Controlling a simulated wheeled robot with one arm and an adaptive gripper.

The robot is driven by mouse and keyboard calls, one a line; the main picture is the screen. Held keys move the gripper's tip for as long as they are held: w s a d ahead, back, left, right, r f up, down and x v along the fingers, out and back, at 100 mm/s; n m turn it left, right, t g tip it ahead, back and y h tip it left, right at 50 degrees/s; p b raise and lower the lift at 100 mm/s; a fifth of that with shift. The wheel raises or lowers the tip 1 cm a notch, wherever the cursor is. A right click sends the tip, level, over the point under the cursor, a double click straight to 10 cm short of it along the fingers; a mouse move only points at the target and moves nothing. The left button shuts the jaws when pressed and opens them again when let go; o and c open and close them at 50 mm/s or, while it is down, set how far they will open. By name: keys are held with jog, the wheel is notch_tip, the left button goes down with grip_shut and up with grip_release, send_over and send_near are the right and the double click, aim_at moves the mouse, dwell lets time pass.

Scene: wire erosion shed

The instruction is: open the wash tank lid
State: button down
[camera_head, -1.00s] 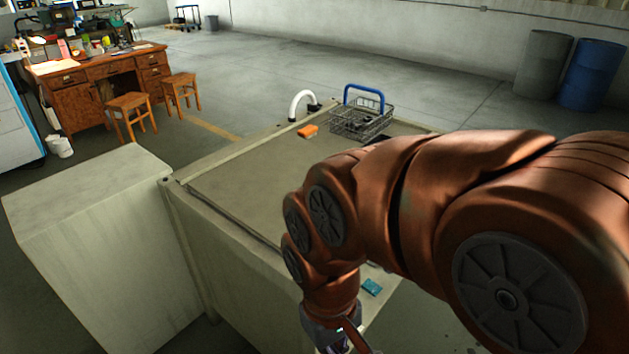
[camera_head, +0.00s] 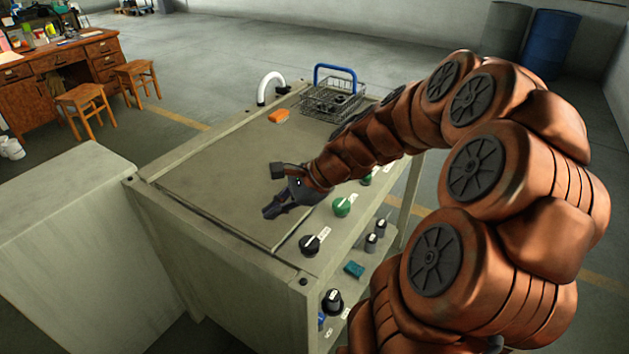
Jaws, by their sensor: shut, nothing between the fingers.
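The wash tank (camera_head: 228,263) is a pale grey-green cabinet in front of me. Its lid (camera_head: 215,180) is a flat panel on top and lies shut, level with the rim. My gripper (camera_head: 270,213) is dark, shut and empty. It is over the lid's near right part, close to the front edge. I cannot tell whether the fingertips touch the lid. My arm comes in from the right and hides the far right part of the top.
An orange block (camera_head: 278,116), a wire basket (camera_head: 331,101) with a blue handle and a white curved pipe (camera_head: 270,88) are at the tank's far end. A pale cabinet (camera_head: 65,215) stands left.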

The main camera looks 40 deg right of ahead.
jog(key=d+m+t+h, duration=0.1)
jog(key=d+m+t, duration=0.1)
jog(key=d+m, duration=0.2)
jog(key=w+d+f+m+t+h, duration=0.1)
jog(key=d+m, duration=0.3)
jog(key=d, duration=0.6)
jog(key=d+f+m+t+h, duration=0.1)
jog(key=d+m+t, duration=0.1)
jog(key=d+m, duration=0.2)
jog(key=shift+w+d+f+t, duration=0.1)
jog(key=shift+w+d+t, duration=0.05)
jog(key=shift+d, duration=0.65)
jog(key=shift+w+d+f+t, duration=0.1)
jog(key=shift+d+t, duration=0.05)
jog(key=shift+d, duration=0.65)
jog(key=shift+p+x, duration=0.75)
jog(key=shift+x, duration=4.15)
jog(key=shift+d, duration=0.1)
